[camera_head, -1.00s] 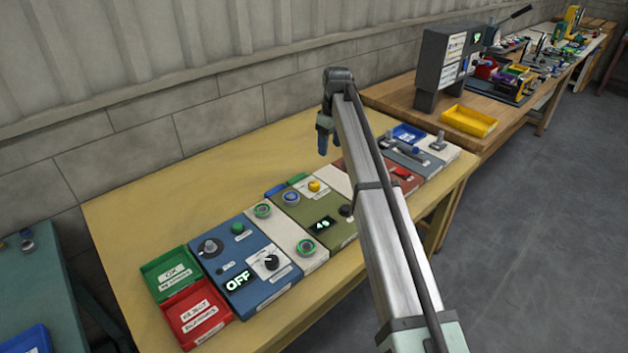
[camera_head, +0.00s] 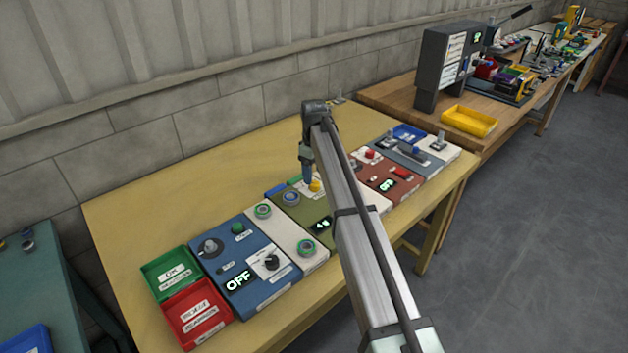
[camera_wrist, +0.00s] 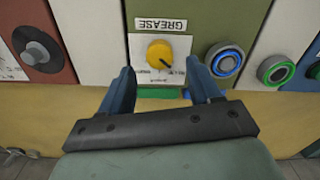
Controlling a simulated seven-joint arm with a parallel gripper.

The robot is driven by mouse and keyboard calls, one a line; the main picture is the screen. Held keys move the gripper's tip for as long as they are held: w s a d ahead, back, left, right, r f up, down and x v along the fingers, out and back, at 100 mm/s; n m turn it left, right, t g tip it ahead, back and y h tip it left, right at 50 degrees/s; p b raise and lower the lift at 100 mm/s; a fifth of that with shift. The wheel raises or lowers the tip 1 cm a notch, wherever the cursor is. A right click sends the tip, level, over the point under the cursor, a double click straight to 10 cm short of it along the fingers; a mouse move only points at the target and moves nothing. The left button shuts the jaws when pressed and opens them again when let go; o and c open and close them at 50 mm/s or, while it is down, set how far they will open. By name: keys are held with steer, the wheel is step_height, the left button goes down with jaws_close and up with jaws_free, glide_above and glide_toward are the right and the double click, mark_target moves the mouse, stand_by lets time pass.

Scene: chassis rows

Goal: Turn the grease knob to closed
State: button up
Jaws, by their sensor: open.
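The yellow grease knob (camera_wrist: 159,53) sits on a white plate on the olive panel (camera_wrist: 206,22), below an upside-down GREASE label (camera_wrist: 161,25) in the wrist view. Its dark pointer slants to the lower right there; the small position labels are too small to read surely. The knob also shows in the head view (camera_head: 315,186), right beside my gripper (camera_head: 307,180). In the wrist view my gripper (camera_wrist: 162,78) is open, with its blue fingers spread either side of the knob's near side. Nothing is between them; I cannot tell their height above the panel.
A blue-ringed button (camera_wrist: 224,61) is close to the right finger, with a green-ringed button (camera_wrist: 276,69) further right. A dark round knob (camera_wrist: 38,51) is on the red panel at left. Bare tabletop (camera_head: 180,195) lies behind the panels in the head view.

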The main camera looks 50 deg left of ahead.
mark_target(314, 182)
steer(key=shift+f, duration=1.85)
steer(key=c, duration=1)
steer(key=shift+c, duration=0.2)
steer(key=shift+m, duration=0.3)
steer(key=m, duration=0.9)
steer(key=shift+w+r, duration=0.1)
steer(key=shift+a, duration=0.1)
